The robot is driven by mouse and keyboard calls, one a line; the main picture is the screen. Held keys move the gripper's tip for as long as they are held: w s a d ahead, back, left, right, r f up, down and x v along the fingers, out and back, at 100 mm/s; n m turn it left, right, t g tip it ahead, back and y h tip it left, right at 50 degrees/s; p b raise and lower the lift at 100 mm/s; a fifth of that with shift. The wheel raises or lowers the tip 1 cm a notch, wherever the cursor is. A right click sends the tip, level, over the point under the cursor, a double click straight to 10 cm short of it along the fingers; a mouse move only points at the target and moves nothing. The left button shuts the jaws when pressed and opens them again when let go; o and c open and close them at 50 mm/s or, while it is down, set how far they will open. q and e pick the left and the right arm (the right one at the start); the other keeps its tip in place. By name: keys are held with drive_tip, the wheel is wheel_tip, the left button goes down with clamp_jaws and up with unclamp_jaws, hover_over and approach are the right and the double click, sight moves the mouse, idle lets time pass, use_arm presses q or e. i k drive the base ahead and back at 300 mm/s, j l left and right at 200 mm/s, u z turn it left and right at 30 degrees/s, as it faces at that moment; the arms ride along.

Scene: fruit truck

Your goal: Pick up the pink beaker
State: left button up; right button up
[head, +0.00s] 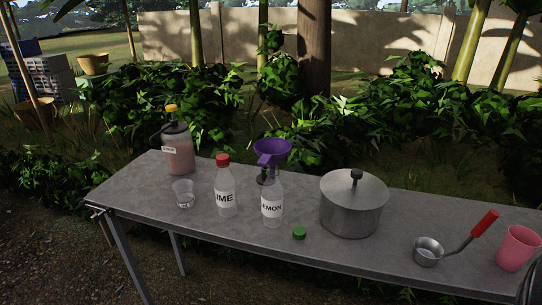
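The pink beaker (517,248) stands upright at the right end of the grey table (240,229), close to the right edge of the head view. Its open rim faces up and it looks empty, though its bottom inside is hidden. A metal ladle with a red handle lies just left of it.
Beside the beaker is the ladle (429,252), its red handle (485,223) raised toward it. Further left stand a lidded pot (352,208), a green cap (299,233), a lemon bottle (272,208) with a purple funnel (271,150), a lime bottle (225,192), a clear cup (183,194) and a pink jug (179,151).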

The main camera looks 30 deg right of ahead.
sight(512, 255)
drive_tip(key=k+j+z, duration=0.1)
drive_tip(key=z, duration=2.55)
